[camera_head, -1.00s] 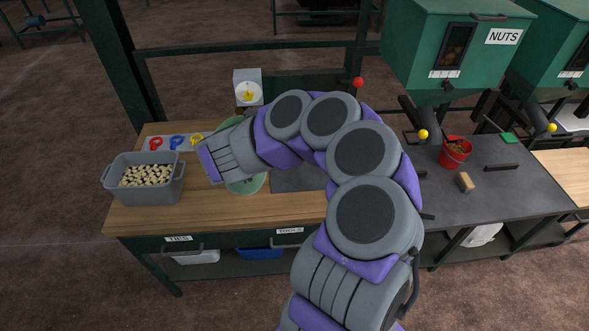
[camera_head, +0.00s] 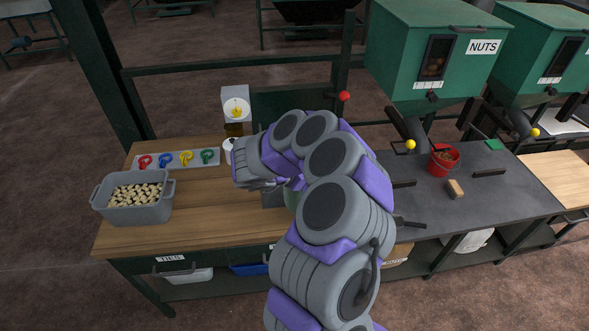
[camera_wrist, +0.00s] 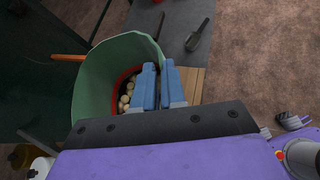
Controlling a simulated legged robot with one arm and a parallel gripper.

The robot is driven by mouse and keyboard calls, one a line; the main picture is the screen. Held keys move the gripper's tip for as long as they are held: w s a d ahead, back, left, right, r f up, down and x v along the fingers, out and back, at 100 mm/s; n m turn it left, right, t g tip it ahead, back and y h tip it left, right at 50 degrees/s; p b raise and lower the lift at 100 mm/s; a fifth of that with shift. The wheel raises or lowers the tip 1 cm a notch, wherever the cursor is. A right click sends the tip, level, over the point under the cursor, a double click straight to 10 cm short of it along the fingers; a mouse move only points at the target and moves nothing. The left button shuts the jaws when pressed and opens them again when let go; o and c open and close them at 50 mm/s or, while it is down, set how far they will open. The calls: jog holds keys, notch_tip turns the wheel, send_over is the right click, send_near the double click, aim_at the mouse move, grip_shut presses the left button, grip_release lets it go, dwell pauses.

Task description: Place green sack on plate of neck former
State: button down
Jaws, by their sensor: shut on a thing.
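The green sack (camera_wrist: 112,78) hangs open-mouthed in the wrist view, with several round tan pieces inside and a dark red inner band. My gripper (camera_wrist: 158,66) has its two blue fingers closed at the sack's right rim. In the head view only a small strip of the sack (camera_head: 291,199) shows behind my arm, and my gripper's fingers are hidden there. A grey flat surface (camera_head: 272,199) shows beside the sack strip. I cannot clearly identify the neck former or its plate.
A grey bin (camera_head: 136,205) of tan pieces stands on the wooden bench's left. Behind it, a tray (camera_head: 218,154) holds coloured ties. A dial scale (camera_head: 236,104) stands at the back. The front left bench is clear.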

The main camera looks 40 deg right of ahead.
jog(key=w+d+f, duration=0.2)
jog(key=w, duration=0.5)
jog(key=w+d+f, duration=0.2)
jog(key=w+d, duration=0.1)
jog(key=w, duration=0.4)
jog(key=shift+w+d+f, duration=0.15)
jog(key=shift+d+f, duration=0.1)
jog(key=shift+f, duration=0.15)
jog(key=c, duration=1.2)
grip_release()
